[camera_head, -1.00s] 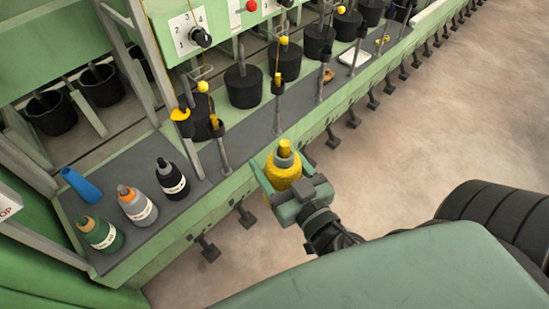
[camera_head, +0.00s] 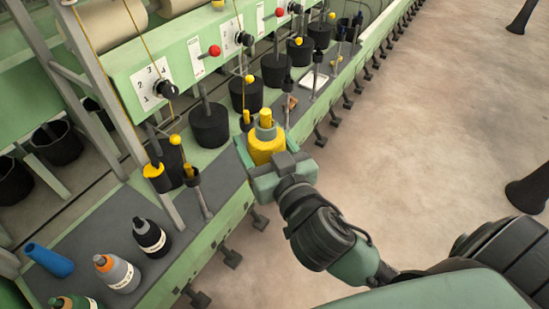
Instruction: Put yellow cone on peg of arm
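The yellow cone (camera_head: 266,150), a wound bobbin with a grey-green collar and yellow tip, is upright between the fingers of my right gripper (camera_head: 265,146). The gripper is shut on it and holds it in front of the green frame's edge. Behind and left of it, a post (camera_head: 202,197) carries a dark holder with a yellow tip (camera_head: 188,171). Beside that is a black piece with a yellow top (camera_head: 154,171). Which part is the arm's peg is unclear. Part of the bench behind the cone is hidden. My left gripper is not in view.
Bottles stand on the grey bench at lower left: a black one (camera_head: 150,238), a grey one with an orange cap (camera_head: 117,272), and a green one cut by the edge. A blue tube (camera_head: 48,260) lies there. Black pots (camera_head: 209,126) line the frame.

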